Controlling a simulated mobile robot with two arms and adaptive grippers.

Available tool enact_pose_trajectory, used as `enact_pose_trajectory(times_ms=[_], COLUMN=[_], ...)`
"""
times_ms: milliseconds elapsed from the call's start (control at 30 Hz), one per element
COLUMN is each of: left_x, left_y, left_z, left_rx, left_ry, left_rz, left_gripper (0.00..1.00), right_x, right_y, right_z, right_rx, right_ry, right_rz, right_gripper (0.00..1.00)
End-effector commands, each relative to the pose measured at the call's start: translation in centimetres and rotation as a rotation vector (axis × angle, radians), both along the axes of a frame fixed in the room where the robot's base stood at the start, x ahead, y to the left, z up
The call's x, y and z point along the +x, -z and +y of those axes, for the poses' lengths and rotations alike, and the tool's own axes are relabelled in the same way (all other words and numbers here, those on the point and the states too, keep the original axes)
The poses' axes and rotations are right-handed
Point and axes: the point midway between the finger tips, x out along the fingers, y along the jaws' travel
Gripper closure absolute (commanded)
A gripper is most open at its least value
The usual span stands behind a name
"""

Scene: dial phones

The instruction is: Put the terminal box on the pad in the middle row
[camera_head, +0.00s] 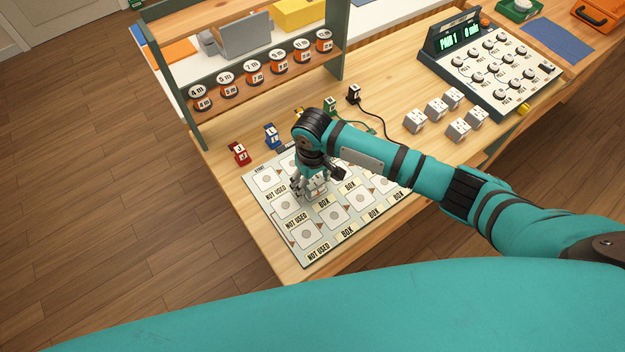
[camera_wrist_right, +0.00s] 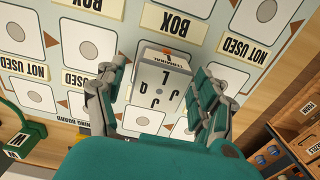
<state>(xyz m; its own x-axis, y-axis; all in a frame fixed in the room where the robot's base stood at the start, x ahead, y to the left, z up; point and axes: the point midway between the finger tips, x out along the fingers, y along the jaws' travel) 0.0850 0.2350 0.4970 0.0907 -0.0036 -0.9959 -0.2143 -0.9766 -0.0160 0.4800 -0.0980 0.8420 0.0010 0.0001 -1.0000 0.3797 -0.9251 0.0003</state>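A white terminal box (camera_head: 317,187) with black letters and an orange mark on its edge is at the middle row of the board (camera_head: 299,255), in the second column from the left. It also shows large in the right wrist view (camera_wrist_right: 160,84). The pad beneath it is mostly hidden. My right gripper (camera_head: 318,182) points down over the box. Its fingers, clearer in the right wrist view (camera_wrist_right: 160,95), stand spread on both sides of the box, apparently with a gap on the left. My left gripper is not seen.
Several other white boxes (camera_head: 438,108) stand right on the table. Behind the board are a red block (camera_head: 239,153), a blue block (camera_head: 271,136) and a green block (camera_head: 330,104). A console (camera_head: 490,65) stands at the back right, a shelf with reels (camera_head: 254,73) at the back left.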

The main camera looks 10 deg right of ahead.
Motion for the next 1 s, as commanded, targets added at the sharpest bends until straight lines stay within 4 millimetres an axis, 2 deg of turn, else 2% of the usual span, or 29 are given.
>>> enact_pose_trajectory(times_ms=[267,367,700,833,1000], left_x=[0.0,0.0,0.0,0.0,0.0], left_y=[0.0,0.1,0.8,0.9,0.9], left_z=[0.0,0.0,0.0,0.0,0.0], left_rx=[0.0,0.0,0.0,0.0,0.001], left_ry=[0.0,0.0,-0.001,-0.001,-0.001], left_rz=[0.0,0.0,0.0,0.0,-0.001], left_gripper=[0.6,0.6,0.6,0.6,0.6], right_x=[0.0,0.1,0.1,0.1,0.0], right_y=[-0.7,-2.1,-9.2,-11.1,-12.2], right_z=[0.0,0.0,0.0,0.0,0.0], right_rx=[0.0,0.001,0.002,0.002,0.0], right_ry=[0.0,0.0,-0.001,0.001,0.0], right_rz=[-0.001,-0.003,-0.004,-0.001,0.0], right_gripper=[0.3,0.3,0.3,0.3,0.3])
